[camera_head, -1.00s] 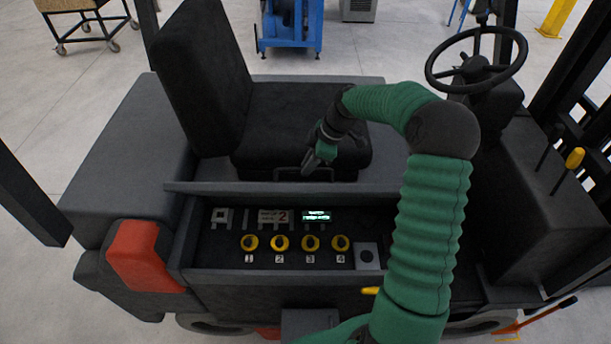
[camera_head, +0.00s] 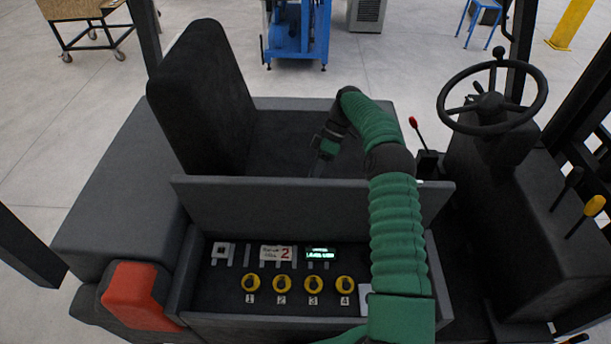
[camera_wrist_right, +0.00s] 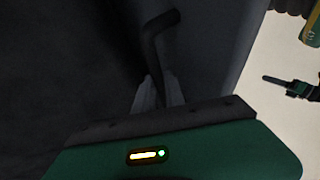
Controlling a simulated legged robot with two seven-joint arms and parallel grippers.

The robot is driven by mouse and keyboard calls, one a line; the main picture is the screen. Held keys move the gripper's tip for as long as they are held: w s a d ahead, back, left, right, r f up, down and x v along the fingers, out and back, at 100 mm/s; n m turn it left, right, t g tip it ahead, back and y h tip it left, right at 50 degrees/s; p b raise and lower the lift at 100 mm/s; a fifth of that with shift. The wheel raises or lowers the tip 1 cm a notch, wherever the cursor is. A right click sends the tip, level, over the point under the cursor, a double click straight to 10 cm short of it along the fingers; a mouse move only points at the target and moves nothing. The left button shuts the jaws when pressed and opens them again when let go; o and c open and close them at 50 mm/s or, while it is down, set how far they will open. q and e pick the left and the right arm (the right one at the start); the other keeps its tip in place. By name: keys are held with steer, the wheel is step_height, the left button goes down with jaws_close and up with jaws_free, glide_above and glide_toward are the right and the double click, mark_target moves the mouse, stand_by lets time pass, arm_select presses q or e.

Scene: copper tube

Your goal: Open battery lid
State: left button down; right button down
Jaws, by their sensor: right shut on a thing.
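The battery lid (camera_head: 270,205) is a dark panel standing along the seat side of the open battery compartment (camera_head: 215,280), its broad inner face towards the head camera. Inside the compartment are a lit green display (camera_head: 320,253) and several yellow knobs. My right arm reaches over the lid's edge, and my right gripper (camera_head: 322,165) is behind it, fingertips hidden by the panel. In the wrist view a dark bent handle (camera_wrist_right: 157,42) rises from between the fingers (camera_wrist_right: 155,95) of my right gripper, which is shut on it. My left gripper is not in view.
The seat (camera_head: 205,100) stands just behind the lid. The steering wheel (camera_head: 490,98) and levers are at the right. A red tail block (camera_head: 140,295) is at the lower left. A blue machine (camera_head: 297,35) and a cart (camera_head: 90,25) stand on open floor behind.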

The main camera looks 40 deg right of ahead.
steer(key=shift+w+d+r, duration=0.15)
steer(key=shift+w+r, duration=0.05)
steer(key=shift+r, duration=0.1)
steer(key=shift+w, duration=0.15)
steer(key=shift+r, duration=0.1)
